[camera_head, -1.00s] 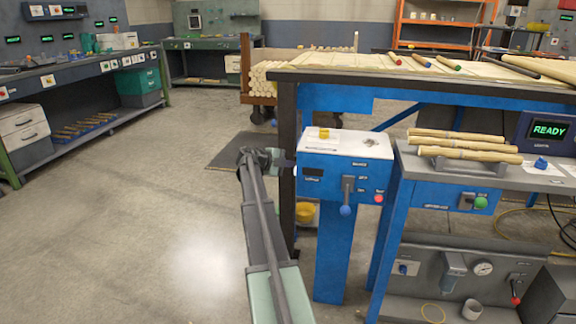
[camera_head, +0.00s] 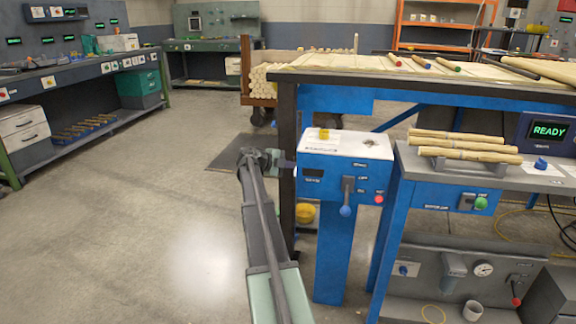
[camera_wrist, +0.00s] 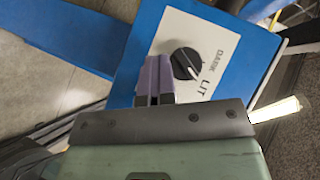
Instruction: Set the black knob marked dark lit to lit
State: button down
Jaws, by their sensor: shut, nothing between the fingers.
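The black knob (camera_wrist: 186,63) sits on a white plate (camera_wrist: 190,40) on a blue panel in the wrist view. The words DARK and LIT are printed beside it, LIT nearer my gripper. A pale mark on the knob seems to slant toward the lower right; I cannot tell its exact setting. My gripper (camera_wrist: 156,66) is shut and empty, its purple fingers just left of the knob. I cannot tell whether they touch it. In the head view, my gripper (camera_head: 285,163) is at the left side of the blue control box (camera_head: 345,172); the knob is hidden there.
A glowing pale strip (camera_wrist: 275,110) sticks out right of my gripper in the wrist view. In the head view, the box carries a blue-tipped lever (camera_head: 346,198) and a red button (camera_head: 379,199). A bench with turned sticks (camera_head: 465,145) stands right. Open floor lies left.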

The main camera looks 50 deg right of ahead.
jog(key=s+a+f+n+t+y+b, duration=0.1)
jog(key=a+f+n+y+b, duration=0.1)
jog(key=a+f+n, duration=0.5)
jog(key=a+f+n+t+y+b, duration=0.1)
jog(key=a+n+y, duration=0.1)
jog(key=a+n, duration=0.65)
jog(key=s+a+f+n+t+y+b, duration=0.15)
jog(key=a+f+n, duration=0.25)
jog(key=a, duration=0.7)
jog(key=s+a+f+n+t+y, duration=0.1)
jog(key=s+a+n+y, duration=0.15)
jog(key=a+n, duration=0.65)
jog(key=s+a+f+n+t+y, duration=0.15)
jog(key=s+a, duration=0.25)
jog(key=a, duration=1.1)
jog(key=s+a+f+n+y, duration=0.1)
jog(key=s+a+n+y, duration=0.35)
jog(key=a, duration=0.85)
notch_tip(320, 180, up, 38)
jog(key=w+n+h+p, duration=0.1)
jog(key=w+n+p, duration=0.1)
jog(key=p, duration=3.6)
jog(key=shift+w+a, duration=0.4)
jog(key=shift+w, duration=0.05)
